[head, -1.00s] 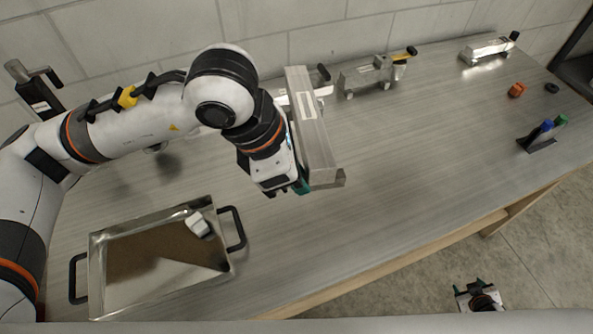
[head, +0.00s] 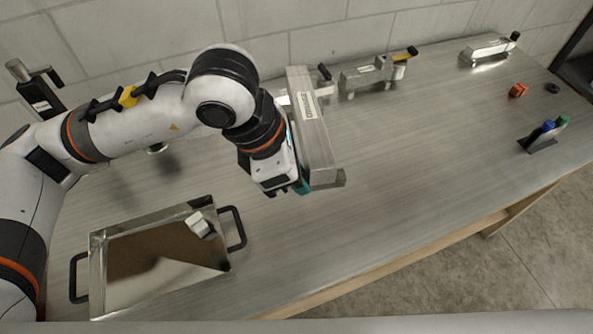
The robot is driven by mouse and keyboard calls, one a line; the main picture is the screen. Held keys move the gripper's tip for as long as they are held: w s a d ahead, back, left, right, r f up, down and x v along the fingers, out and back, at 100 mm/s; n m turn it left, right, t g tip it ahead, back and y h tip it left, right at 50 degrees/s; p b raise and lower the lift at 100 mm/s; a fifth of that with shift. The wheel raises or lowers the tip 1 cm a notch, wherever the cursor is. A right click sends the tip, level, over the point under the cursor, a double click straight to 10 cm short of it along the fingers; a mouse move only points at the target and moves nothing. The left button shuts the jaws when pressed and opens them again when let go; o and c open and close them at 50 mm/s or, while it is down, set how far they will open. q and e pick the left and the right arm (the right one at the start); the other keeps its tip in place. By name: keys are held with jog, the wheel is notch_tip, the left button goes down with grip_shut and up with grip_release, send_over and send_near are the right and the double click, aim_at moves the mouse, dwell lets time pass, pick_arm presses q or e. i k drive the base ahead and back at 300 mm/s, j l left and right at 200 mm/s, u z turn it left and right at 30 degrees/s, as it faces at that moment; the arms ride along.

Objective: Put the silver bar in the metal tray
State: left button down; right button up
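The silver bar (head: 314,140) is a long square metal bar with a pale label, in the middle of the head view. My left gripper (head: 303,186) is at its left side, with a teal fingertip against the bar near its front end. It looks shut on the bar; the arm and bar hide most of the fingers. The metal tray (head: 96,270), shallow with two dark handles, lies at the lower left, well left of and nearer than the bar. My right gripper is out of view.
A small white and grey block (head: 200,225) is in the tray's back right corner. Metal clamps (head: 367,76) and (head: 487,50) stand along the back. An orange piece (head: 518,90) and a holder with blue and green items (head: 541,143) are at right. The table's middle right is clear.

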aim_at(159, 273)
jog(key=k+j+z, duration=0.1)
jog(key=j, duration=0.35)
jog(key=k+j+z, duration=0.15)
jog(key=j, duration=0.3)
jog(key=k+j+z, duration=0.1)
jog(key=k+j, duration=0.2)
jog(key=k+j+z, duration=0.1)
jog(key=j, duration=0.4)
jog(key=k, duration=0.1)
